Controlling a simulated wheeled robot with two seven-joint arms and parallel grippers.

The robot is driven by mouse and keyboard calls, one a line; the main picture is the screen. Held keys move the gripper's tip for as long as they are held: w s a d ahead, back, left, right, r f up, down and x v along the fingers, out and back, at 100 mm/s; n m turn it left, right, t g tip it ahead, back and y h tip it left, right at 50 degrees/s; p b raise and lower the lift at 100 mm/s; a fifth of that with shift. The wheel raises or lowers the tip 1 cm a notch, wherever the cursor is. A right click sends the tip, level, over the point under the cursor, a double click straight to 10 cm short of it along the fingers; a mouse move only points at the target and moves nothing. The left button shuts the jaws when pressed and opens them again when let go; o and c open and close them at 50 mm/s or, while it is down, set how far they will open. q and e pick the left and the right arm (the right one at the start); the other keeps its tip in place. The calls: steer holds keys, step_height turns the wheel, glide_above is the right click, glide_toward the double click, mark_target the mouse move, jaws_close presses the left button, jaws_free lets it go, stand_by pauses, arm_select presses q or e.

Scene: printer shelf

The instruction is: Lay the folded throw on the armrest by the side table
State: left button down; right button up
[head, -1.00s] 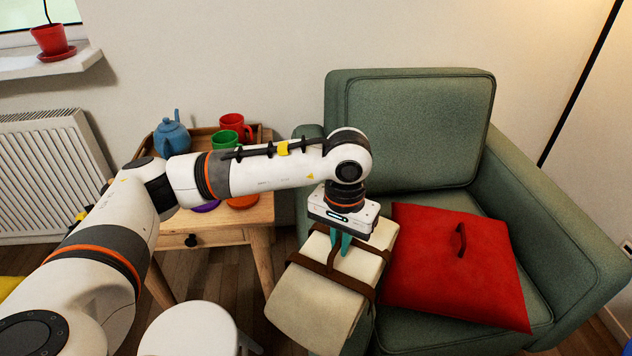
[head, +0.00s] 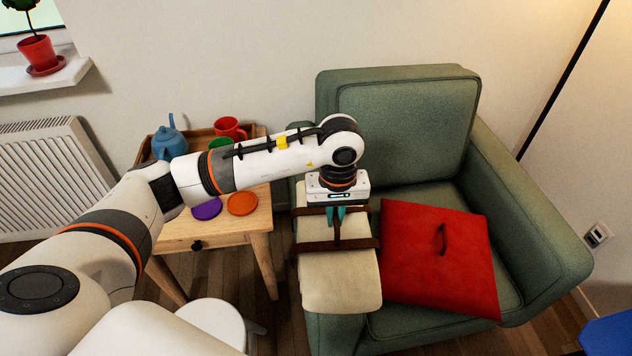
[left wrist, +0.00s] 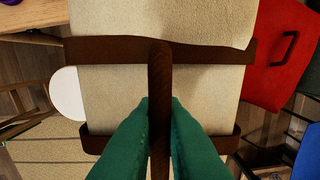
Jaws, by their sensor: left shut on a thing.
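The folded throw (head: 340,281) is cream with brown straps and a brown handle. It lies along the top of the green armchair's left armrest (head: 336,333), beside the side table (head: 262,222), roughly in line with the armrest. I cannot tell whether it bears fully on the armrest. My left gripper (head: 336,222) points down over the throw and is shut on its strap handle. In the left wrist view the green fingers (left wrist: 160,115) pinch the brown handle, with the throw (left wrist: 110,70) below. My right gripper is not in view.
A red cushion (head: 420,275) with a handle lies on the seat, close to the throw. The table holds a tray, a blue teapot (head: 169,140), a red mug (head: 228,128), and purple and orange coasters (head: 242,204). A white stool (head: 212,320) stands in front.

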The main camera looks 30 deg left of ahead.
mark_target(333, 239)
arm_select(q)
steer(key=shift+r+n+p, duration=0.5)
steer(key=shift+r+p, duration=0.05)
steer(key=shift+p, duration=0.05)
steer(key=shift+f, duration=0.35)
step_height(333, 239, down, 9)
steer(key=shift+f, duration=0.15)
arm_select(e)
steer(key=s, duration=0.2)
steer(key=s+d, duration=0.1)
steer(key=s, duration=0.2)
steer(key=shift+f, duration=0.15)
arm_select(q)
steer(key=shift+f+b, duration=0.5)
steer(key=shift+f, duration=0.05)
steer(key=c, duration=1.5)
jaws_free()
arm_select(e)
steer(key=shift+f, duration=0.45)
arm_select(q)
steer(key=shift+a, duration=0.1)
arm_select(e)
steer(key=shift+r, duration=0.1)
